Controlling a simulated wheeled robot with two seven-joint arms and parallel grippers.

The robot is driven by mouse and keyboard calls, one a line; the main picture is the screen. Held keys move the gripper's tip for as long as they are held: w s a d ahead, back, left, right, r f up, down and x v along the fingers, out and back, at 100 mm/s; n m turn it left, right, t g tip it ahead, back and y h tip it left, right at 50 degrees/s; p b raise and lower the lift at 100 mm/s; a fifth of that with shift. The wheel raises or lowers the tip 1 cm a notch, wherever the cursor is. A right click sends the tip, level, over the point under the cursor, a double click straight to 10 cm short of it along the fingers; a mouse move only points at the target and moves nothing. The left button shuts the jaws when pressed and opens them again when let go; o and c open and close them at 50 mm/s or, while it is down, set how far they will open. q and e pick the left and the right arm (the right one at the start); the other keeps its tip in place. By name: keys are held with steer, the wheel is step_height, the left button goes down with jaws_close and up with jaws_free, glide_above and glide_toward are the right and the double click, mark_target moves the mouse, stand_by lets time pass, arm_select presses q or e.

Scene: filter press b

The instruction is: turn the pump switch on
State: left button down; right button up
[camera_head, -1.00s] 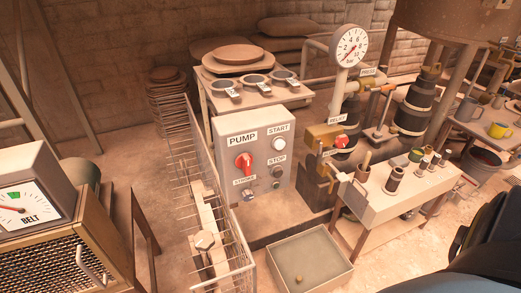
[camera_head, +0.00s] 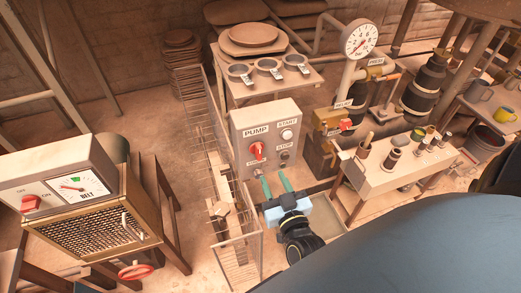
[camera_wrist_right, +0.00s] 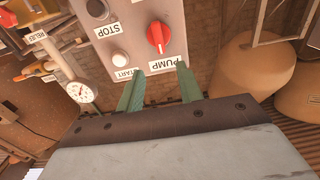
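The red pump switch (camera_head: 256,151) is a rotary knob on the grey control box (camera_head: 240,122), below the PUMP label. Its grip stands roughly upright. In the right wrist view, the knob (camera_wrist_right: 158,37) shows upside down above the fingers. My right gripper (camera_head: 274,179) is in front of the box's lower part, below and slightly right of the knob. Its two green fingers are apart with nothing between them, and they also show in the right wrist view (camera_wrist_right: 158,78). The gripper looks apart from the knob. My left gripper is not in view.
START (camera_head: 287,134) and STOP (camera_head: 284,155) buttons sit right of the knob. A wire guard (camera_head: 213,130) stands left of the box. A bench with several pots (camera_head: 385,177) and a pressure gauge (camera_head: 360,39) are to the right. A BELT panel (camera_head: 72,187) is at left.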

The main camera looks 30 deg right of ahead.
mark_target(260, 152)
steer(key=x, duration=1.1)
jaws_close()
